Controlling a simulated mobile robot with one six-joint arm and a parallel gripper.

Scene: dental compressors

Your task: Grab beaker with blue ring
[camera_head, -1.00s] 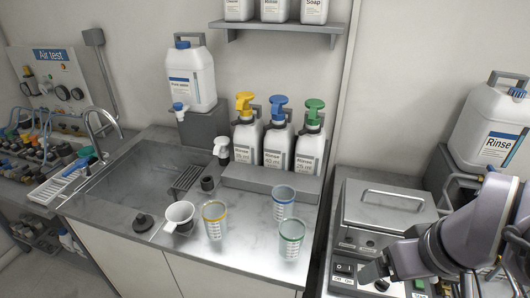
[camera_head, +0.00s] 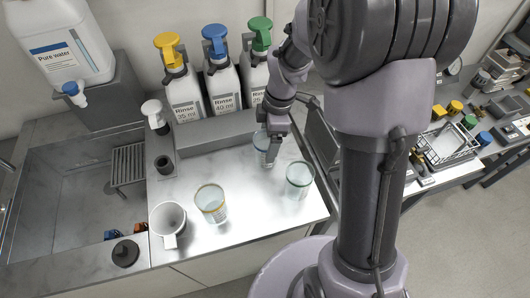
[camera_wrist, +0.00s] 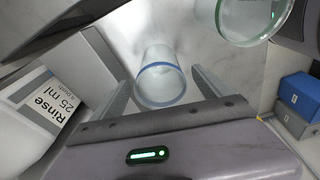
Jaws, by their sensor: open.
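The beaker with the blue ring (camera_wrist: 160,83) stands on the steel counter. In the wrist view it lies between the two open fingers of my gripper (camera_wrist: 160,90), with a gap on each side. In the head view the blue-ring beaker (camera_head: 263,150) is partly hidden behind my gripper (camera_head: 282,140), which reaches down beside it. A green-ring beaker (camera_head: 299,180) stands just to its right and also shows at the top of the wrist view (camera_wrist: 255,18). A yellow-ring beaker (camera_head: 211,203) stands to the left. My gripper is open and empty.
A white cup (camera_head: 168,224) stands left of the yellow-ring beaker. Rinse bottles with yellow (camera_head: 181,88), blue (camera_head: 221,85) and green (camera_head: 256,70) pumps stand on a ledge behind. The sink (camera_head: 70,195) is at the left.

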